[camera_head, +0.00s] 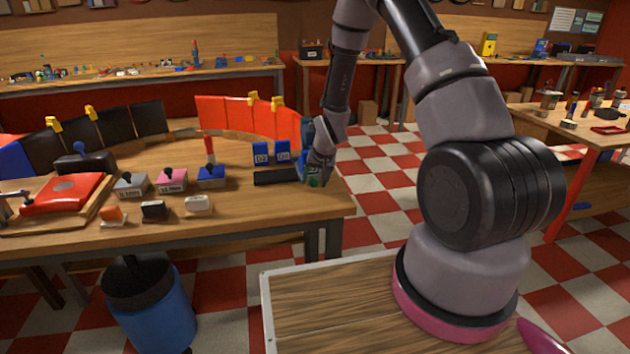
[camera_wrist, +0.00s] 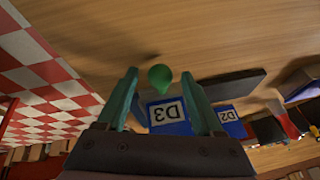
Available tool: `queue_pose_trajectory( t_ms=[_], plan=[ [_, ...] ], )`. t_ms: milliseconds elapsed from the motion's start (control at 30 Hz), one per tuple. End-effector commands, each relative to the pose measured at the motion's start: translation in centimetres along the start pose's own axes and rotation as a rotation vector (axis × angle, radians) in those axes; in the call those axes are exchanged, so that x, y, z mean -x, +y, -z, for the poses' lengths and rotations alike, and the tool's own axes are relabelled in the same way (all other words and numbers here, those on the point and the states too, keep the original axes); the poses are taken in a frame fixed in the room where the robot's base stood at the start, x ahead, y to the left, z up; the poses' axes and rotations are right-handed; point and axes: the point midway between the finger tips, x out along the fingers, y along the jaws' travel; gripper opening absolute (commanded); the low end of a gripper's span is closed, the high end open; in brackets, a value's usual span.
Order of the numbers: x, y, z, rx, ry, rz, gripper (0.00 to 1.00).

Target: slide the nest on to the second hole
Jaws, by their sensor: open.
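My gripper (camera_wrist: 160,74) is open, low over the right end of the near workbench; it also shows in the head view (camera_head: 316,178). A green rounded knob (camera_wrist: 160,78) is between its green fingertips, with a gap on each side. A blue block marked D3 (camera_wrist: 168,112) shows between the fingers, and one marked D2 (camera_wrist: 231,122) is to the right. A dark flat slab (camera_wrist: 232,88) lies beside them; it also shows left of my gripper in the head view (camera_head: 275,177). I cannot tell which part is the nest, and no hole is discernible.
A red block (camera_head: 62,194) on a wooden frame is at the bench's left. Grey (camera_head: 131,187), pink (camera_head: 171,182) and blue (camera_head: 211,177) handled blocks stand mid-bench. Red panels (camera_head: 240,115) curve behind. A blue bin (camera_head: 150,312) stands on the floor.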

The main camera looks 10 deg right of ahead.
Motion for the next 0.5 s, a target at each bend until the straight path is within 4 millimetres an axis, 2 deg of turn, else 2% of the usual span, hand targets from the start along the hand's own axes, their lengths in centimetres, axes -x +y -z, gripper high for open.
queue_pose_trajectory(
  t_ms=[67,100,267,300,500],
  plan=[
    [0.01,0.00,0.01,0.000,0.000,0.000,0.69],
    [0.02,0.00,0.00,0.000,0.000,0.000,0.65],
    [0.03,0.01,0.00,0.000,0.000,0.000,0.03],
    [0.03,0.01,0.00,0.000,0.000,0.000,0.00],
    [0.04,0.01,0.00,0.000,0.000,0.000,0.00]
  ],
)
